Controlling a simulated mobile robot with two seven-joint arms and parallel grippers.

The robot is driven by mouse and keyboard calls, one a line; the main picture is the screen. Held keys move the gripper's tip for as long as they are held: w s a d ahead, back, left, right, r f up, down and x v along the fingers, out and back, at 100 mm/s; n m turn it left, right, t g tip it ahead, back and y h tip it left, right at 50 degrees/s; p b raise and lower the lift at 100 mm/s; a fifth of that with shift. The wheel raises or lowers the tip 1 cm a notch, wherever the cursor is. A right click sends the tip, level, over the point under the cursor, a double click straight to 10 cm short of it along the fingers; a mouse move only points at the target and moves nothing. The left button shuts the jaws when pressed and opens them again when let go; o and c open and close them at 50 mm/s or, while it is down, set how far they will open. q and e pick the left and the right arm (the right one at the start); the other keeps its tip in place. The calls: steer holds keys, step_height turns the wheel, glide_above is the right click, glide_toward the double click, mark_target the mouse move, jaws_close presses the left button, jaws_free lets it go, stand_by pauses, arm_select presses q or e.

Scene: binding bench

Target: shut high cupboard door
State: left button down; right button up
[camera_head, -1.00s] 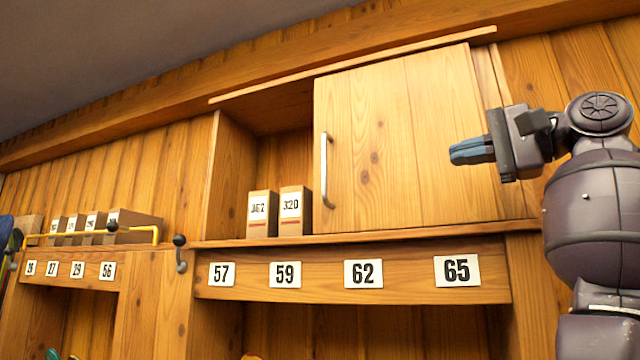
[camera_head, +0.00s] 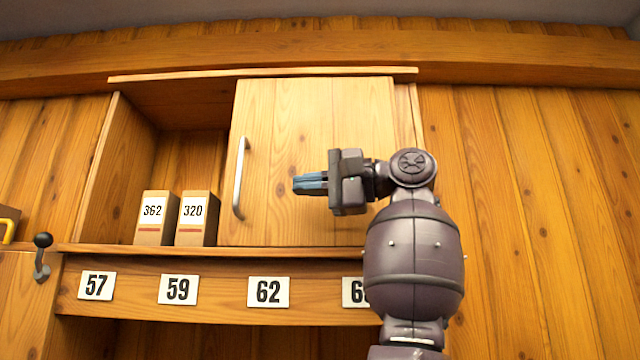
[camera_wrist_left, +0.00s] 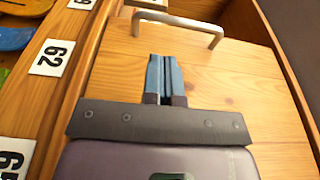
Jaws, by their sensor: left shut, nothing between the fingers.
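The high cupboard door (camera_head: 290,110) is a pale wooden panel covering the right part of the cupboard. The left part of the cupboard (camera_head: 190,140) is uncovered. A vertical metal bar handle (camera_head: 240,178) sits near the door's left edge. My left gripper (camera_head: 296,184) is shut and empty, in front of the door. Its blue fingers point left, toward the handle, with a clear gap. In the left wrist view its fingertips (camera_wrist_left: 164,58) lie over the door panel (camera_wrist_left: 230,85), short of the handle (camera_wrist_left: 185,22). Whether they touch the panel, I cannot tell. My right gripper is not in view.
Two boxes labelled 362 (camera_head: 154,225) and 320 (camera_head: 195,225) stand in the uncovered part, left of the door. A shelf board with number plates (camera_head: 268,291) runs below. A dark-knobbed hook (camera_head: 42,255) is at lower left. Plain plank wall (camera_head: 540,200) lies right.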

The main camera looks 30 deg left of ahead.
mark_target(240, 190)
arm_select(q)
steer(key=x, duration=0.8)
steer(key=shift+s+a+p, duration=0.2)
steer(key=shift+a+p, duration=0.1)
steer(key=shift+a, duration=0.25)
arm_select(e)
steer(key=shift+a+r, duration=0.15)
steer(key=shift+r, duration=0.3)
arm_select(q)
steer(key=shift+s, duration=0.1)
